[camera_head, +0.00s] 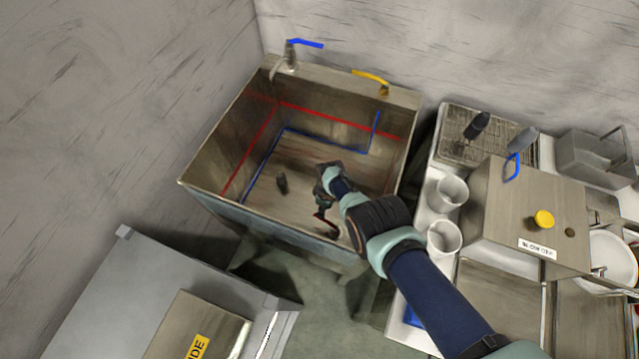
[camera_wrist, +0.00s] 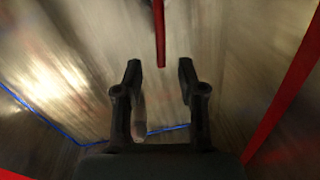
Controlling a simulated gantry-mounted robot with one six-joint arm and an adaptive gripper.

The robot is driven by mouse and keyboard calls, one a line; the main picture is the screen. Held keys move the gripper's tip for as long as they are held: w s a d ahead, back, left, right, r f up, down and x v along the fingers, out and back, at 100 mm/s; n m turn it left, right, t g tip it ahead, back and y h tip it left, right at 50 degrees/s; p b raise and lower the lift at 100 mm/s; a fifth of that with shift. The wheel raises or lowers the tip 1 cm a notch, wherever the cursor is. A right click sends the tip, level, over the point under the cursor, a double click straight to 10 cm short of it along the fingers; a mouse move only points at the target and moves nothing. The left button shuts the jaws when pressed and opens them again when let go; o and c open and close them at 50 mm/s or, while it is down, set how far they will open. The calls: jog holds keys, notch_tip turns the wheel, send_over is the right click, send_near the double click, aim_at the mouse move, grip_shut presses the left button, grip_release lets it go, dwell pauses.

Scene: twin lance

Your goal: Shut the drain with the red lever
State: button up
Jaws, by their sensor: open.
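The red lever (camera_head: 324,222) is inside the metal sink (camera_head: 225,203), near its front right. In the wrist view the lever (camera_wrist: 158,32) is a narrow red bar coming in from the top edge. Its near end lies at about the gap between my fingertips, slightly ahead of them. My gripper (camera_wrist: 160,72) is open, with one finger to each side of the line of the lever, and holds nothing. In the head view my gripper (camera_head: 321,203) is low in the sink, close to the lever. I cannot tell whether it touches the lever. The drain opening is not clearly visible.
A short dark upright piece (camera_head: 281,183) stands on the sink floor. Red and blue lines run along the sink walls. A faucet with a blue handle (camera_head: 305,43) and a yellow lever (camera_head: 371,76) are on the back rim. Cups and a metal box (camera_head: 500,215) stand right.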

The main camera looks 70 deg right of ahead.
aim_at(325, 222)
jog(key=f+b, duration=0.4)
jog(key=a+f+b, duration=0.1)
jog(key=f, duration=0.2)
jog(key=shift+w+b, duration=0.1)
jog(key=shift+b, duration=0.3)
jog(key=shift+d, duration=0.1)
grip_shut()
